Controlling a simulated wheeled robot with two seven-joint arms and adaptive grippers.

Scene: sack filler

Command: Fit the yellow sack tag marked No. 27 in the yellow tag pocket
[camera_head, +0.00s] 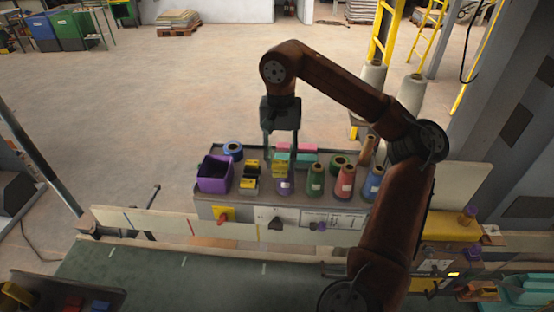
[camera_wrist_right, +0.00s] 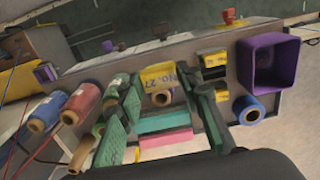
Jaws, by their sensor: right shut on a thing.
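The yellow sack tag marked No. 27 (camera_wrist_right: 158,78) is between the fingers of my right gripper (camera_wrist_right: 157,96) in the wrist view, with its lettering showing. In the head view my right gripper (camera_head: 281,153) points down over the back part of the grey shelf, shut on the yellow tag (camera_head: 280,168). I cannot tell whether the tag still touches the shelf. A yellow plate with a red knob (camera_head: 222,213) is on the shelf's front; I cannot tell whether it is the tag pocket. My left gripper is not in view.
The shelf (camera_head: 290,214) holds a purple bin (camera_head: 214,175), yellow-and-black blocks (camera_head: 250,177), teal and pink blocks, a blue roll (camera_head: 233,149) and several thread cones (camera_head: 315,181) close to my gripper. A green conveyor belt (camera_head: 200,275) runs in front. Tall cones stand at the right.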

